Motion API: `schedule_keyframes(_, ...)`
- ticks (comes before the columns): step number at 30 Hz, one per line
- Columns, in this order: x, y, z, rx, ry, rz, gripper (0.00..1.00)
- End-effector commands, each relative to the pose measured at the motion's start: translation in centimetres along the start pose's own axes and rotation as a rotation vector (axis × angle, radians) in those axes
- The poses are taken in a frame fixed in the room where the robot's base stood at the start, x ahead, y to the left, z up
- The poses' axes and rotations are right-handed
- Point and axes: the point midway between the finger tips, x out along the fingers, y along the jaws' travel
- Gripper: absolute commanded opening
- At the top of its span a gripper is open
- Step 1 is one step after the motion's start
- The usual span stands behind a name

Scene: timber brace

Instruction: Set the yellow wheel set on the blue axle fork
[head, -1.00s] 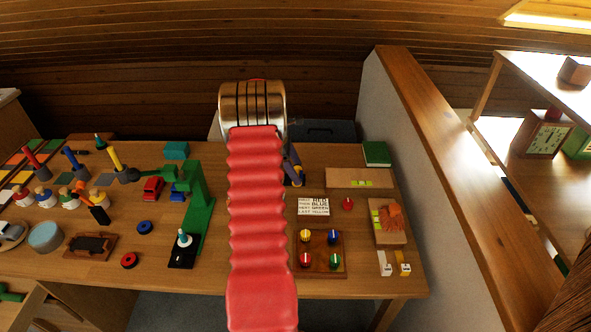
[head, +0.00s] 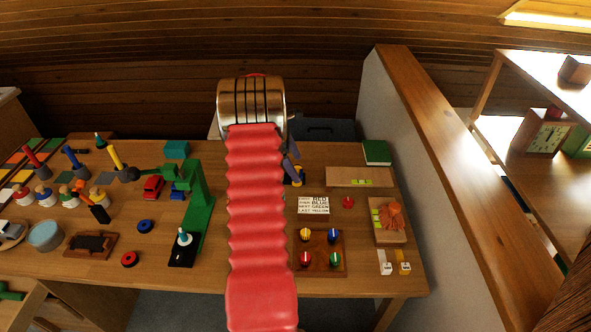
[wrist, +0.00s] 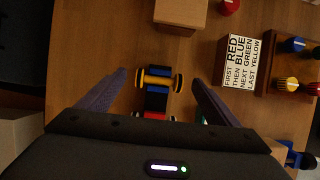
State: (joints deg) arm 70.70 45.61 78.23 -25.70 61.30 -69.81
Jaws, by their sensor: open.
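My gripper (wrist: 160,76) is open in the wrist view, with one purple finger on each side of the yellow wheel set (wrist: 149,80) and a gap to both. The wheel set is a yellow axle with a wheel at each end. It lies across the blue axle fork (wrist: 157,90), with blue showing above and below the axle. Black and red parts continue below the fork. I cannot tell how deep the axle sits. In the head view, my red arm hides most of this spot; a purple finger and a bit of yellow (head: 299,180) show at its right.
A cardboard-coloured block (wrist: 181,12) stands just beyond the wheel set. A printed order card (head: 313,205) and a wooden tray with coloured knobs (head: 320,266) lie to the right. A green crane-like stand (head: 196,205) is left of my arm. Bare tabletop surrounds the fork.

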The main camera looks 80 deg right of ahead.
Motion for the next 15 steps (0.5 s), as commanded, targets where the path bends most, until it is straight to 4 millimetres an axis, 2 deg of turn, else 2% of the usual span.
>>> schedule_keyframes(15,-8.8,0.1,-0.1,-0.001,0.001,0.001,0.85)
